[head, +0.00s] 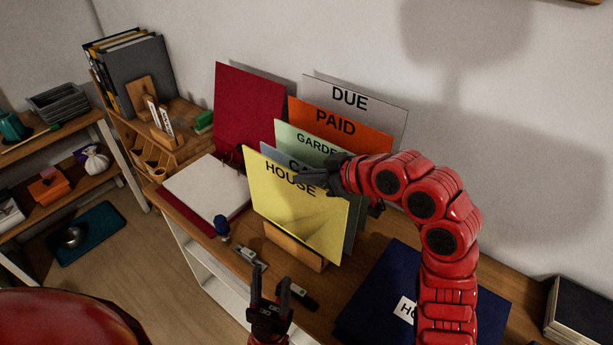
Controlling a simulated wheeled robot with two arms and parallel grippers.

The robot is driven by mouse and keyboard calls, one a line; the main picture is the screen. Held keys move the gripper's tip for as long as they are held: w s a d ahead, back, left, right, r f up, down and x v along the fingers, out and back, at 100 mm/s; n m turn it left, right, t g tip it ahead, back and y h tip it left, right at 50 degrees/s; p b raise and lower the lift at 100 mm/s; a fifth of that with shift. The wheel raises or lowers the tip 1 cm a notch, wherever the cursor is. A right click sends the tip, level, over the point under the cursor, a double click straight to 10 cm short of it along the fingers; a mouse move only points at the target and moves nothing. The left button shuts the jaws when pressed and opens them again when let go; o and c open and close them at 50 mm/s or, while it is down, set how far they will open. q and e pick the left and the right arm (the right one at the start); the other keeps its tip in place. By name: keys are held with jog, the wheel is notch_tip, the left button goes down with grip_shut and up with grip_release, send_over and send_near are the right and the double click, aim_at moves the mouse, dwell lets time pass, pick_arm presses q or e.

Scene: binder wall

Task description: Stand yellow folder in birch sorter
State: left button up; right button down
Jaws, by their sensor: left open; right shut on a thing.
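The yellow folder (290,215), labelled HOUSE, stands upright at the front of the row, slightly tilted. The birch sorter (293,247) is the wooden block at its lower edge. Whether the folder's bottom sits inside a slot is hidden. My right gripper (318,180) is shut on the yellow folder near its top edge, to the right of the label. My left gripper (270,284) is open and empty in front of the desk edge, below the sorter. Behind the yellow folder stand a blue folder (277,155), a green folder (300,139), an orange folder (340,124) and a grey folder (352,97).
An open red binder (248,105) with white paper (207,189) lies left of the sorter. A navy binder (372,306) lies to the right. A blue-topped stamp (221,225) and small tools (250,257) lie along the front edge. A dark book stack (583,310) is far right.

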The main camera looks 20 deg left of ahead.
jog(key=shift+f, duration=0.1)
jog(key=shift+f+b, duration=0.5)
jog(key=shift+b, duration=0.15)
jog(key=shift+f, duration=0.2)
dwell(0.3)
jog(key=shift+f+b, duration=0.6)
jog(key=shift+b, duration=0.1)
jog(key=shift+f, duration=0.1)
jog(key=shift+f+b, duration=0.65)
jog(key=shift+f, duration=0.2)
jog(key=shift+f+b, duration=0.6)
jog(key=shift+b, duration=0.1)
